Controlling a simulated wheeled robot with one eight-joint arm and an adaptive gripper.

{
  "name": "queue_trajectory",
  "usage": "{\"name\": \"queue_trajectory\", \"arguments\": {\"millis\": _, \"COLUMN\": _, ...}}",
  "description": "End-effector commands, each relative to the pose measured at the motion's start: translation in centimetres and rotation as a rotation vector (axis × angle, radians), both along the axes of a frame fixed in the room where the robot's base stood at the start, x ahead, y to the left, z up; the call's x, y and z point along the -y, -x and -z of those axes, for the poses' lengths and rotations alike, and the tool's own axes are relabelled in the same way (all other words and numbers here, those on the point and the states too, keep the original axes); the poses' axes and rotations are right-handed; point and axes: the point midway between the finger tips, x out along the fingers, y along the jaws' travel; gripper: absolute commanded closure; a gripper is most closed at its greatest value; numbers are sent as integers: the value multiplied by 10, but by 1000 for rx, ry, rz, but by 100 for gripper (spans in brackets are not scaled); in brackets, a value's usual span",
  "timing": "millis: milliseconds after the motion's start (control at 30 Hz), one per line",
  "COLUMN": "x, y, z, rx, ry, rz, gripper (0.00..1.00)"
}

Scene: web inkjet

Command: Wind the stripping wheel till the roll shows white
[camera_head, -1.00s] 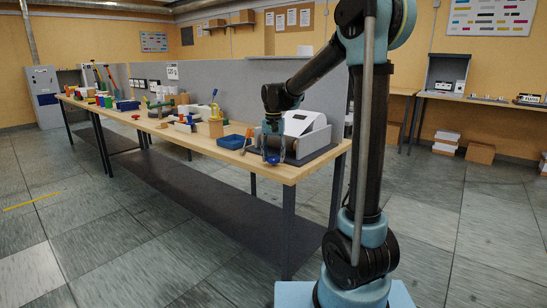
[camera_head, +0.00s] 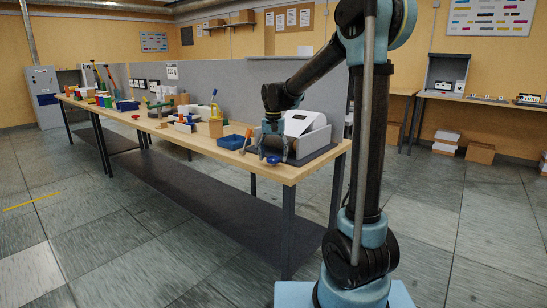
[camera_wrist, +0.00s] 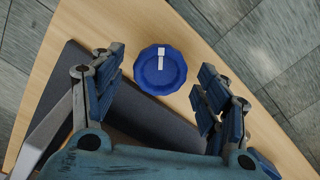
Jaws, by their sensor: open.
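The stripping wheel, a round blue scalloped knob with a white mark (camera_wrist: 160,72), shows in the wrist view at the bench's front edge. In the head view the blue wheel (camera_head: 273,160) is small, at the front of the white machine (camera_head: 312,141). My gripper (camera_wrist: 162,88) is open and empty in the wrist view, one finger on each side below the wheel, apart from it. In the head view my gripper (camera_head: 273,155) hangs over the wheel. The roll cannot be made out in either view.
The machine stands on a dark mat (camera_head: 325,152) near the right end of the wooden bench (camera_head: 290,176). A blue tray (camera_head: 232,142) and an orange-handled tool (camera_head: 248,134) lie to its left. Open floor lies in front.

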Motion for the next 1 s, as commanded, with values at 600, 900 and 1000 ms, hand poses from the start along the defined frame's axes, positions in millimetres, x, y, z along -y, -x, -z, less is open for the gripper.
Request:
{"name": "queue_trajectory", "arguments": {"millis": 600, "x": 0, "y": -1, "z": -93, "rx": -1, "ry": 0, "rz": 0, "gripper": 32}}
{"name": "queue_trajectory", "arguments": {"millis": 900, "x": 0, "y": -1, "z": -116, "rx": -1, "ry": 0, "rz": 0, "gripper": 32}}
{"name": "queue_trajectory", "arguments": {"millis": 1000, "x": 0, "y": -1, "z": -117, "rx": 0, "ry": 0, "rz": 0, "gripper": 32}}
